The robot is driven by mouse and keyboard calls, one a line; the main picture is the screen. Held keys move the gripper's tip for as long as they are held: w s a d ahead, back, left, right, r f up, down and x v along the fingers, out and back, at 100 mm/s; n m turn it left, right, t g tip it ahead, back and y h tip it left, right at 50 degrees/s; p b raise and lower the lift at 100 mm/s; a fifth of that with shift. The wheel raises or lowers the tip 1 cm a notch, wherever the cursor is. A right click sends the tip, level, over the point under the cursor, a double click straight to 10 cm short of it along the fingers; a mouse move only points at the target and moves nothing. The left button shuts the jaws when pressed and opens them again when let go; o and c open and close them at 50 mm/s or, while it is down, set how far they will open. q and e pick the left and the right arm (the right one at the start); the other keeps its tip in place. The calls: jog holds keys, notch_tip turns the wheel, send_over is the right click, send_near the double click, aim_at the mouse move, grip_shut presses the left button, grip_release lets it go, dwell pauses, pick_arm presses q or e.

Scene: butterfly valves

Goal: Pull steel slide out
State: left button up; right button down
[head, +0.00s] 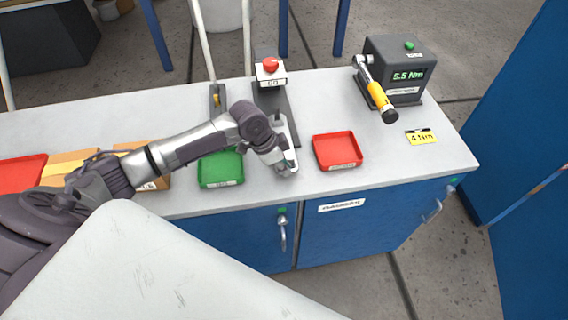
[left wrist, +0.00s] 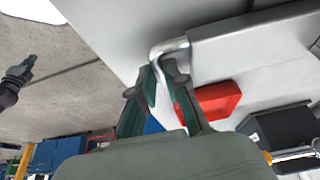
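The steel slide (head: 287,142) lies on a dark base on the grey bench, below a red button on a "GO" block (head: 271,72). In the left wrist view its bright metal bar (left wrist: 230,38) ends in a bent-down tip. My left gripper (head: 286,168) is at the slide's front end. In the left wrist view its green fingertips (left wrist: 160,74) are close together at the bent tip, shut on it. The exact contact is partly hidden. My right gripper (left wrist: 29,66) shows small over the floor at the left of the left wrist view; its opening cannot be told.
A green tray (head: 220,181) stands just left of the slide and a red tray (head: 358,165) stands to its right. A torque tester (head: 395,65) with a yellow-handled wrench (head: 379,95) is at the back right. The bench front edge lies just before my gripper.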

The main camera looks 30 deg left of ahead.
pick_arm(q)
jog(key=o, duration=0.4)
jog(key=shift+c, duration=0.2)
pick_arm(e)
jog(key=shift+a, duration=0.1)
pick_arm(q)
jog(key=v, duration=1.2)
pick_arm(e)
jog(key=shift+s+d, duration=0.1)
jog(key=shift+d, duration=0.2)
